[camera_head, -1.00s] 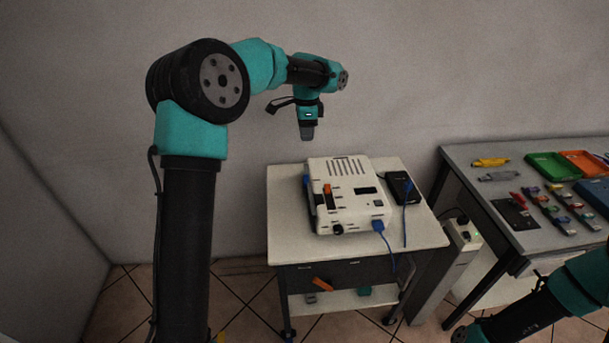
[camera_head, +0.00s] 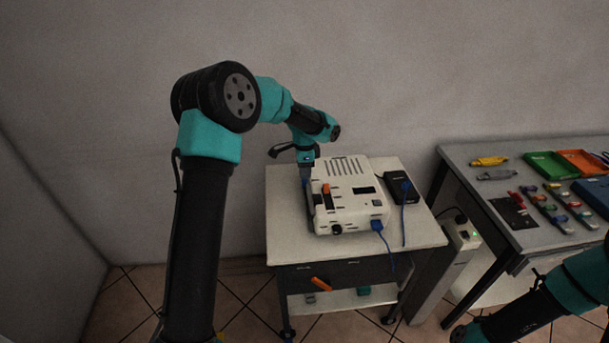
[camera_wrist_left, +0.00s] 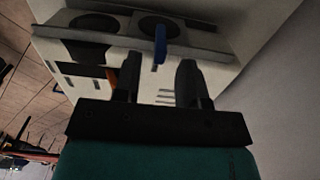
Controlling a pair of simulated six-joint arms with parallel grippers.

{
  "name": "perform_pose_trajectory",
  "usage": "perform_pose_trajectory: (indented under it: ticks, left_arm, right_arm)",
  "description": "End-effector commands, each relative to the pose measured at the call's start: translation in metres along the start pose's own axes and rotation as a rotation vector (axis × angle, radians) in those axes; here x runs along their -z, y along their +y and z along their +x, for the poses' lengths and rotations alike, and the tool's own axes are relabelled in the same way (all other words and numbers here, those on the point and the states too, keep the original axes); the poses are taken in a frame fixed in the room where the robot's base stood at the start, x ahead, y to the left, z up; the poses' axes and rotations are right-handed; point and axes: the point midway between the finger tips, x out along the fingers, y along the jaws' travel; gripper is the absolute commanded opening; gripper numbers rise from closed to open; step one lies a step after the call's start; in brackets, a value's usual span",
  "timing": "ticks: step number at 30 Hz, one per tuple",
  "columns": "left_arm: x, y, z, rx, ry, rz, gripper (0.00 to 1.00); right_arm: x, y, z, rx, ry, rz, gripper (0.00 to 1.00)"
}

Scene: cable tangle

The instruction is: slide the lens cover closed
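The white boxy device (camera_head: 346,207) stands on a small cart. In the left wrist view its side face (camera_wrist_left: 128,22) shows two dark round openings and a long grey rail (camera_wrist_left: 110,38). A blue upright tab (camera_wrist_left: 160,44) sticks out at this rail, by the right-hand opening; I take it for the lens cover's handle. My left gripper (camera_head: 306,176) is down at the device's left side, and its fingers partly hide that side. In the wrist view the left gripper (camera_wrist_left: 159,75) is open, with the tab ahead between its fingers, apparently not gripped.
A black box (camera_head: 401,187) lies right of the device, and blue cables (camera_head: 390,258) hang at the cart's front. The cart top (camera_head: 288,243) is bare at front left. A grey table (camera_head: 462,163) with trays and small parts stands to the right.

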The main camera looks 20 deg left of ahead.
Motion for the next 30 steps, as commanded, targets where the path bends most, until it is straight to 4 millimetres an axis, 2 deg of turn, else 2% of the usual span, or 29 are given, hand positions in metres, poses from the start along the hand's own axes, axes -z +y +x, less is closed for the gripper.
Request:
perform_pose_trajectory:
  ticks: [3,6,17,27,30]
  left_arm:
    - [0.000,0.000,0.016,-0.001,-0.001,0.001,0.38]
    - [0.000,0.000,0.024,0.000,-0.001,0.002,0.38]
    - [0.000,0.000,0.028,0.001,0.000,0.001,0.38]
    - [0.000,0.000,0.028,0.001,0.000,0.001,0.06]
    - [0.000,0.000,0.028,0.001,0.000,0.001,0.00]
  right_arm:
    - [0.000,0.000,0.000,0.000,0.000,0.000,0.43]
    - [0.000,0.000,0.000,0.000,0.000,0.000,0.43]
    - [0.000,0.000,0.000,0.000,0.000,0.000,0.43]
    - [0.000,0.000,0.000,0.000,0.000,0.000,0.43]
    - [0.000,0.000,0.000,0.000,0.000,0.000,0.43]
